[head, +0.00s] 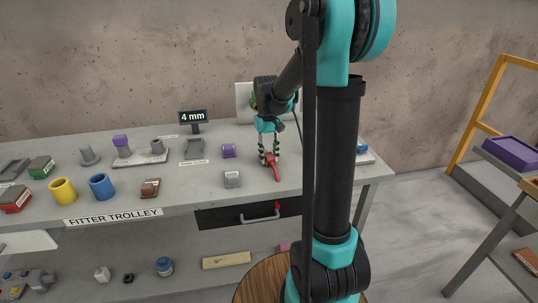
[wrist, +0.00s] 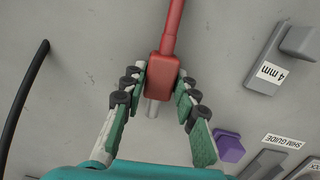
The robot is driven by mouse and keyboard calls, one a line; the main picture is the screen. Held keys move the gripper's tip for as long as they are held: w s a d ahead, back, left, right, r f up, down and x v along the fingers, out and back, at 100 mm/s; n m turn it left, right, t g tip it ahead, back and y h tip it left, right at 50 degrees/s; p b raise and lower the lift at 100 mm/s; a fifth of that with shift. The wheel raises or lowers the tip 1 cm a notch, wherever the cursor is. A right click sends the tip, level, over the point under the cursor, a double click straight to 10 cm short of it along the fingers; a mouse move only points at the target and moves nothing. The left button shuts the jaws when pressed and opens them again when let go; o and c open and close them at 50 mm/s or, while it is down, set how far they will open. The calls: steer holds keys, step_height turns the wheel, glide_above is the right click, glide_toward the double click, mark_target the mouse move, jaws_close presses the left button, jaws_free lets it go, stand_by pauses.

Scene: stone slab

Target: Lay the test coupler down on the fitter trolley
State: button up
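The test coupler, which I take to be the red piece with a grey stub and a long red stem (head: 274,170), is at the trolley top, its stem pointing toward the front edge. In the wrist view its red block (wrist: 163,69) sits between both finger pads, which press close on its sides. My gripper (head: 268,160) points down and is shut on it; it also shows in the wrist view (wrist: 160,80). I cannot tell whether the coupler touches the surface. The fitter trolley (head: 200,205) is a long grey bench with a name label on its front edge.
A grey block marked 4 mm (wrist: 275,72) and a purple piece (wrist: 229,146) lie to the right in the wrist view. A small grey block (head: 232,179), a purple part (head: 229,151), a yellow cup (head: 63,190) and a blue cup (head: 102,186) stand on the trolley. A black cable (wrist: 22,105) lies at left.

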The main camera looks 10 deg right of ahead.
steer(key=o, duration=0.4)
